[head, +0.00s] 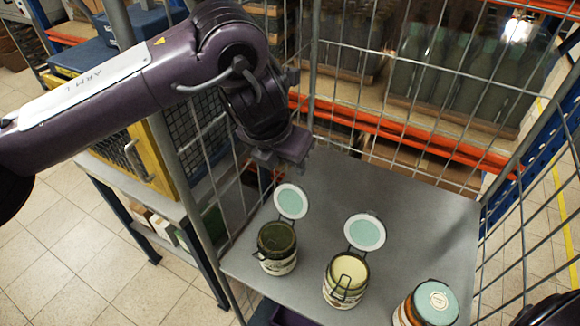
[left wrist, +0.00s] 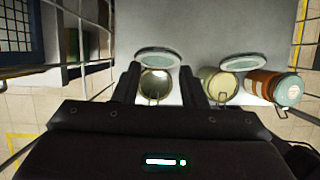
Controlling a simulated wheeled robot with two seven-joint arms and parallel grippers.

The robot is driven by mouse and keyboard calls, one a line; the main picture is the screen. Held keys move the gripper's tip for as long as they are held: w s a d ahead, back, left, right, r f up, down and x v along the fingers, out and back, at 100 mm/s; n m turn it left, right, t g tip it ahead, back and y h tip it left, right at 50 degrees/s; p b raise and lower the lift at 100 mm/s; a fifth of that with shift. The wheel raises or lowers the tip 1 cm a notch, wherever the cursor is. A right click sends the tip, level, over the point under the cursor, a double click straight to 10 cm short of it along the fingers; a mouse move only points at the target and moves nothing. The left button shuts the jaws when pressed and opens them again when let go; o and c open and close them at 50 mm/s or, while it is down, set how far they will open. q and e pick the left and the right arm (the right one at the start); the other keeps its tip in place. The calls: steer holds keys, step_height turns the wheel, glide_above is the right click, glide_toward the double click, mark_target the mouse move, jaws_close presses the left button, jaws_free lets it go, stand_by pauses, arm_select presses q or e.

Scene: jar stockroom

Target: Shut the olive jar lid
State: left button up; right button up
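The olive jar (head: 277,248), with dark green contents, stands at the left of the grey shelf. Its hinged lid (head: 291,201), white-rimmed with a pale green disc, is tipped back open behind the mouth. In the left wrist view the jar (left wrist: 156,84) and its raised lid (left wrist: 158,57) show between my fingers. My left gripper (head: 290,160) is above and behind the lid, apart from it. Its two fingers (left wrist: 159,68) are spread with nothing between them. My right gripper cannot be made out.
A cream-filled jar (head: 345,280) with its lid (head: 365,232) open stands to the right. A jar with orange contents and a shut lid (head: 436,302) is at the front right. Wire cage walls (head: 405,95) enclose the shelf (head: 400,195); its back part is clear.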

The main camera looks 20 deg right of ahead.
mark_target(293, 189)
arm_select(q)
steer(key=p+x, duration=0.1)
steer(key=x, duration=0.6)
steer(key=shift+f, duration=0.2)
steer(key=shift+c, duration=0.2)
jaws_close()
